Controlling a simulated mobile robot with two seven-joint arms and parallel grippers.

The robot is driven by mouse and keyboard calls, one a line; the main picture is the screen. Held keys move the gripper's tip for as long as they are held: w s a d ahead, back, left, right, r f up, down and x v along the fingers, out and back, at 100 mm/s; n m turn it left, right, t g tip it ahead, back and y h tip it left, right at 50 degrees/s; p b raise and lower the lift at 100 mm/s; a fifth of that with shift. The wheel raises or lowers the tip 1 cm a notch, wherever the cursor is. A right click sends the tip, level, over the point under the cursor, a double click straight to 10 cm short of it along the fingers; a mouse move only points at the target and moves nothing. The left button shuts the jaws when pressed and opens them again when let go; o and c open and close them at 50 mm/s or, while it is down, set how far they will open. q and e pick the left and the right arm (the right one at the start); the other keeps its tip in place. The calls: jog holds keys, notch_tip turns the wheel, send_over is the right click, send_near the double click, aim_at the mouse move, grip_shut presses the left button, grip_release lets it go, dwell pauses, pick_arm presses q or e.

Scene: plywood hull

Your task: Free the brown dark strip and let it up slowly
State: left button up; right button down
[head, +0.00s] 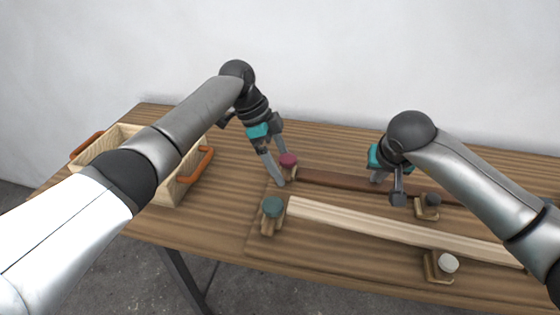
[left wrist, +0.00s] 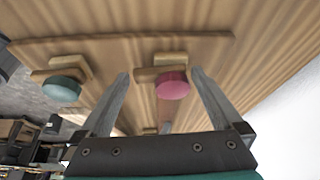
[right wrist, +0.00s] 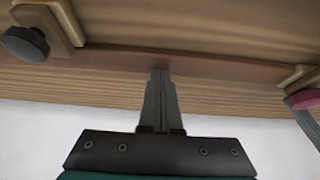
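The dark brown strip (head: 335,180) lies along the back of the board, beyond a pale strip (head: 380,224). A clamp with a pink knob (head: 288,159) is at its left end; a clamp with a black knob (head: 433,199) is near its right part. My left gripper (head: 283,168) is open, its fingers on either side of the pink knob (left wrist: 172,86), with a gap showing to each. My right gripper (right wrist: 160,72) has its fingers together, tips at the brown strip (right wrist: 215,70) between the two clamps. Contact there cannot be told for certain.
The pale strip has clamps with a green knob (head: 272,207) and a white knob (head: 448,262). A wooden box (head: 165,190) with orange handles stands on the table at left. A wall is behind the table. Bare tabletop shows between box and board.

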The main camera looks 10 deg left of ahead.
jog(key=shift+s+f, duration=0.25)
jog(key=shift+f, duration=0.1)
pick_arm(q)
notch_tip(320, 180, up, 7)
dwell(0.6)
pick_arm(e)
jog(key=shift+r, duration=0.2)
pick_arm(q)
jog(key=shift+r+p, duration=0.65)
jog(key=shift+p, duration=0.1)
pick_arm(e)
jog(key=shift+w+r, duration=0.15)
jog(key=shift+r, duration=1.05)
pick_arm(q)
jog(key=shift+r+p, duration=0.45)
pick_arm(e)
jog(key=shift+r, duration=0.8)
pick_arm(q)
jog(key=shift+r+p, duration=0.65)
jog(key=shift+p, duration=0.05)
pick_arm(e)
jog(key=shift+r, duration=1.1)
pick_arm(q)
notch_tip(320, 180, up, 3)
jog(key=p, duration=0.3)
pick_arm(e)
notch_tip(320, 180, up, 5)
jog(key=shift+f, duration=0.1)
